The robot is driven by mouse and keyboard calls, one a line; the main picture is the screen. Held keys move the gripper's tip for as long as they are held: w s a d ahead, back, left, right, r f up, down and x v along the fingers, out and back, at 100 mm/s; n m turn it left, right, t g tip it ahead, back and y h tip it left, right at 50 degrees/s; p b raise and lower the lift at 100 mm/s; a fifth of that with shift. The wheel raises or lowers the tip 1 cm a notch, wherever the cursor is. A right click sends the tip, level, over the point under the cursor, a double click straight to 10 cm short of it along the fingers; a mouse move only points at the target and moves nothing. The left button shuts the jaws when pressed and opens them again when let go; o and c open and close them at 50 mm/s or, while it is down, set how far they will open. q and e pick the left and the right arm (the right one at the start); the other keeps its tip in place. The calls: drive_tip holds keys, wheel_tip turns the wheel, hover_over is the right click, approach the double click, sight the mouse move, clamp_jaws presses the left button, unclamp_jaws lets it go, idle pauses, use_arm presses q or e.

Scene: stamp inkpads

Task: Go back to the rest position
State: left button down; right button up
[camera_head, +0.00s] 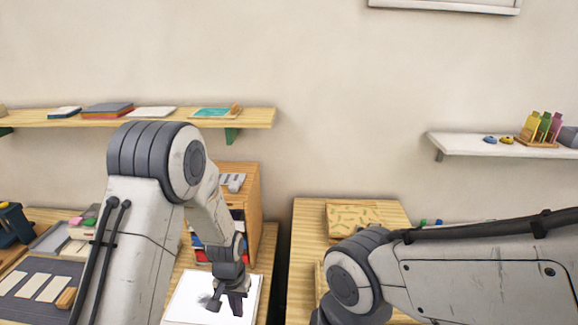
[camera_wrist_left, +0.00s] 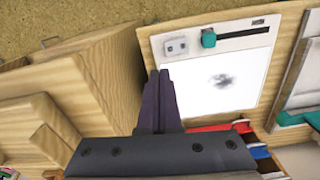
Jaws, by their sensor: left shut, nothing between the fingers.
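My left gripper (camera_head: 236,303) points down over a white sheet (camera_head: 184,308) on the wooden desk. Its two dark fingers (camera_wrist_left: 158,110) are together with nothing between them in the left wrist view. In that view the white sheet (camera_wrist_left: 256,80) carries a dark grey smudge (camera_wrist_left: 221,81), apart from the fingertips in the picture. My right arm comes in from the right in the head view, and its gripper is out of the picture.
A wooden cabinet (camera_head: 252,193) holding red and blue items stands behind the sheet. A tray with pale cards (camera_head: 31,287) lies at left. A patterned box (camera_head: 357,216) sits on the right desk. A dark gap (camera_head: 282,262) separates the desks. Wall shelves (camera_head: 258,117) hang above.

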use_arm(q)
drive_tip(key=s+d+r+m, duration=0.3)
drive_tip(key=s+d+r, duration=0.5)
drive_tip(key=r, duration=0.4)
drive_tip(key=s+r+m, duration=0.1)
drive_tip(key=s+r, duration=0.2)
drive_tip(key=s, duration=0.4)
drive_tip(key=s+d+r+m, duration=0.1)
drive_tip(key=s+r, duration=0.3)
drive_tip(key=s, duration=0.3)
drive_tip(key=shift+s+d+r+m+h+b, duration=0.2)
drive_tip(key=shift+s+r+m+h+b, duration=0.1)
drive_tip(key=shift+s+h+b, duration=0.1)
drive_tip(key=shift+a, duration=0.1)
